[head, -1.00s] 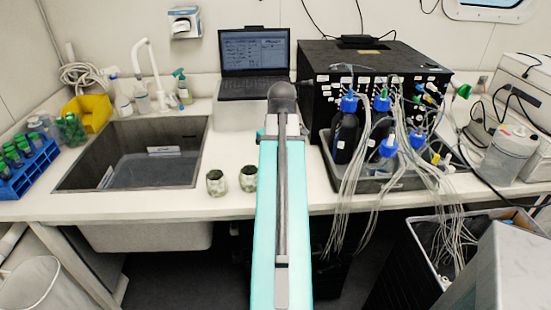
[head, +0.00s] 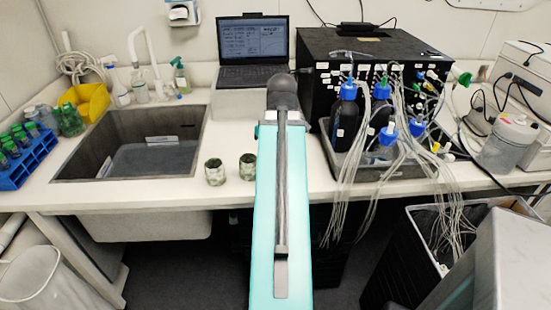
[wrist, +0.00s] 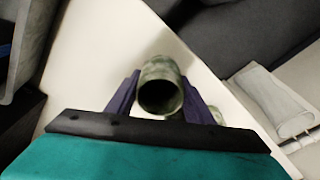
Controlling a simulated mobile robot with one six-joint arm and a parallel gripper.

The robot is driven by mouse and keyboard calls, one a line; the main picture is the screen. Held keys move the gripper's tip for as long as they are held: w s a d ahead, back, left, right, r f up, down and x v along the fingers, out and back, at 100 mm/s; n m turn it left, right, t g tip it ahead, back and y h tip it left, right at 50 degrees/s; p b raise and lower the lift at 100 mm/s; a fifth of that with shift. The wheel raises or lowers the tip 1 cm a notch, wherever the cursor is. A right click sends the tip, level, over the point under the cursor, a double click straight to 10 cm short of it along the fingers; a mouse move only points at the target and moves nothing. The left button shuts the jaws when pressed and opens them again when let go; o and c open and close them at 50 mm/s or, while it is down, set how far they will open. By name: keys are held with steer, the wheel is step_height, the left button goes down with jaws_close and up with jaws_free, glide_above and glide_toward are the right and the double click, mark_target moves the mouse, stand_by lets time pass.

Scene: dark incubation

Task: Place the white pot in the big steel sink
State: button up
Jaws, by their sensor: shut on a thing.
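In the wrist view a pale, green-mottled pot (wrist: 160,72) sits between the two purple fingers of my gripper (wrist: 163,92). The gripper is shut on it, and its dark round opening faces the camera. In the head view my arm covers the gripper and the held pot. The big steel sink (head: 70,160) is set into the counter at the left, dark grey and rectangular, with some pale flat pieces inside. Two similar mottled pots (head: 214,173) stand on the counter between the sink and my arm, the second one (head: 248,167) just to the right.
A blue rack (head: 25,165) of green-capped tubes and a yellow container (head: 88,101) stand left of the sink. A faucet (head: 150,50) and spray bottles are behind it. A laptop (head: 252,45) and a black box with tubed bottles (head: 345,115) stand farther right.

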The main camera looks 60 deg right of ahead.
steer(key=shift+w+d+r, duration=0.25)
steer(key=shift+d, duration=0.15)
steer(key=w+d+r+p, duration=0.2)
steer(key=w+d+r, duration=0.15)
steer(key=w, duration=0.25)
steer(key=w+a+r+n, duration=0.1)
steer(key=w+a+n, duration=0.1)
steer(key=w+a, duration=1)
steer(key=w+a+r+n, duration=0.1)
steer(key=w+a+n, duration=0.1)
steer(key=w+a, duration=0.95)
steer(key=w+a+f+b, duration=0.1)
steer(key=a+f, duration=0.4)
steer(key=a, duration=0.7)
steer(key=w+a+f+b, duration=0.1)
steer(key=a+f, duration=0.3)
steer(key=a, duration=0.9)
steer(key=shift+a+f, duration=0.25)
steer(key=shift+f, duration=0.1)
steer(key=shift+a, duration=0.1)
